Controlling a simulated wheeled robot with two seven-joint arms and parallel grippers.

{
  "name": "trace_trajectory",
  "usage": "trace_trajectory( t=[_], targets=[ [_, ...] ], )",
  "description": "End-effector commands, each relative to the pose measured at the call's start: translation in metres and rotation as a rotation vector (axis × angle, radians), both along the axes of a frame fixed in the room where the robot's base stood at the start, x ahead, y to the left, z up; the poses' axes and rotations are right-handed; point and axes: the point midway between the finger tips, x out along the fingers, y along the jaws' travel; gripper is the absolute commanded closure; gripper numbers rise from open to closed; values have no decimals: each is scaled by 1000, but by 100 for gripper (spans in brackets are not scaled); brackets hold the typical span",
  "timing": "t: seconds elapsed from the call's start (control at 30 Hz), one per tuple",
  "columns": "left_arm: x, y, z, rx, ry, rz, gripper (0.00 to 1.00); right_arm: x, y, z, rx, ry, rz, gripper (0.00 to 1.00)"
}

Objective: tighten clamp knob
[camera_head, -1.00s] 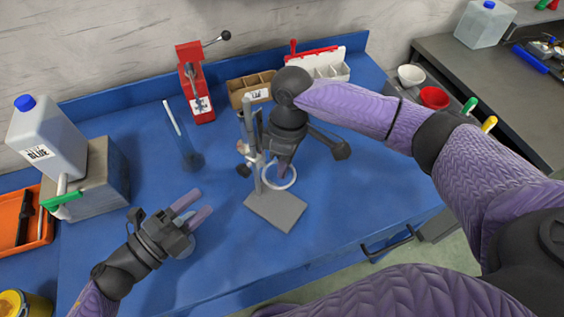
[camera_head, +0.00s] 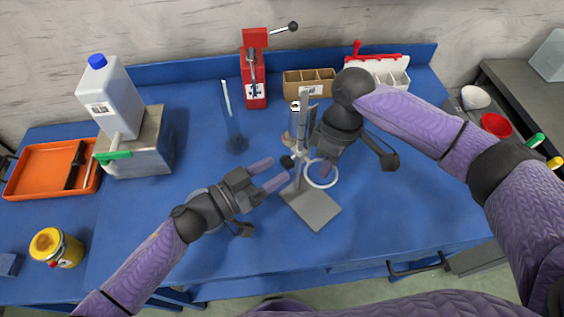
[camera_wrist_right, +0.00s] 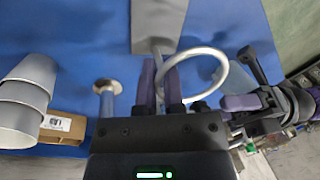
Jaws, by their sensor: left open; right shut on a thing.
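The stand has a grey base plate (camera_head: 313,210) and an upright rod (camera_head: 304,115) on the blue bench. A white ring (camera_head: 321,184) sits low beside the rod; it also shows in the right wrist view (camera_wrist_right: 222,72). A small black knob (camera_head: 287,162) is on the rod's left side. My left gripper (camera_head: 276,172) is open, its fingers pointing right, close to the knob; contact is unclear. My right gripper (camera_head: 325,168) is shut at the ring's inner side, apparently on the ring's stem; its fingers (camera_wrist_right: 160,85) partly hide the grip.
A red press (camera_head: 255,80), a brown divided box (camera_head: 308,83) and a white box (camera_head: 385,72) stand behind. A jug (camera_head: 108,95) on a grey block, an orange tray (camera_head: 40,172) and a yellow tin (camera_head: 56,248) are left. The front right bench is clear.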

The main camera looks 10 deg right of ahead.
Motion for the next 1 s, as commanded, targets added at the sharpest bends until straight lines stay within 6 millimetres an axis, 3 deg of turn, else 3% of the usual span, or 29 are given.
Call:
trace_trajectory(
  t=[0.2, 0.43, 0.47, 0.73, 1.0],
  targets=[
    [12, -23, 0, 1, -1, 1, 43, 0, 0, 0, 1, -1, 0, 100],
    [13, -24, 0, 1, 0, 0, 43, 0, 0, 0, 1, -1, 0, 100],
    [13, -24, 0, 1, 0, 0, 45, 0, 0, 0, 1, -1, 0, 100],
    [12, -24, 0, 1, 0, 0, 100, 0, 0, 0, 1, -1, 0, 100],
    [12, -24, 0, 13, -18, -1, 100, 0, 0, 0, 1, -1, 0, 100]
  ],
)
